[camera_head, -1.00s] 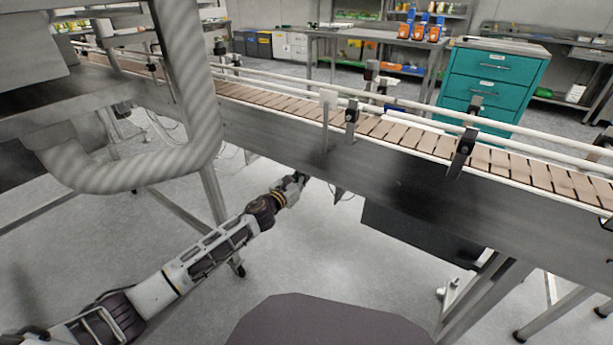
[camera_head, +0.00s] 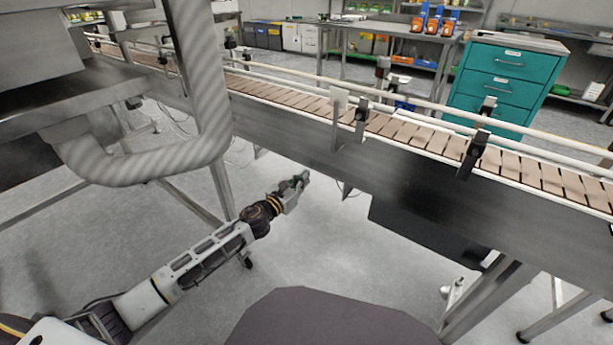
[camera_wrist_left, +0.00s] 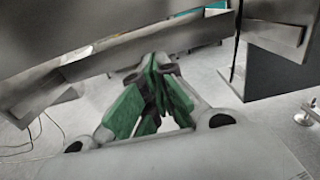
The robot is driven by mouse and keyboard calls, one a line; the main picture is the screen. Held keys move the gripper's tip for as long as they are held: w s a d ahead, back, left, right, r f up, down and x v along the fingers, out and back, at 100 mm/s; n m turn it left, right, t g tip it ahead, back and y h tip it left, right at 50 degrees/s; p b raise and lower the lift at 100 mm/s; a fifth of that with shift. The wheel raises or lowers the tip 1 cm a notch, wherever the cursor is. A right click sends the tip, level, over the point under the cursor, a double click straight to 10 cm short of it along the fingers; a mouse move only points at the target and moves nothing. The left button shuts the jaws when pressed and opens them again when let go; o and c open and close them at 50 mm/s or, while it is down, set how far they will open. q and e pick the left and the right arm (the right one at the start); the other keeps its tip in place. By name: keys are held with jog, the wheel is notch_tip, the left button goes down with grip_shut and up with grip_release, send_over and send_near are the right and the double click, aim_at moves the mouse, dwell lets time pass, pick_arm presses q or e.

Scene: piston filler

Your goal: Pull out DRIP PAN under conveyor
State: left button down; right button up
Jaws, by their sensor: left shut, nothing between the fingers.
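A dark, flat-sided box (camera_head: 420,232) hangs under the conveyor (camera_head: 345,160), right of the middle. It may be the drip pan; I can read no label on it. It also shows as a dark panel in the left wrist view (camera_wrist_left: 283,62), at the right. My left gripper (camera_head: 303,178) is left of the box and apart from it, near the conveyor's lower edge. Its green-padded fingers (camera_wrist_left: 155,62) are shut and empty, pointing toward the conveyor's underside in the wrist view. My right gripper is in neither view.
Metal conveyor legs (camera_head: 490,300) stand at the lower right. A frame with a thick ribbed pipe (camera_head: 205,100) is at the left. A teal drawer cabinet (camera_head: 500,85) stands behind the conveyor. The floor around my left gripper is clear.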

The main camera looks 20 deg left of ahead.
pick_arm(q)
jog(key=v, duration=0.4)
jog(key=shift+s+p, duration=0.1)
jog(key=shift+p, duration=0.25)
dwell(0.3)
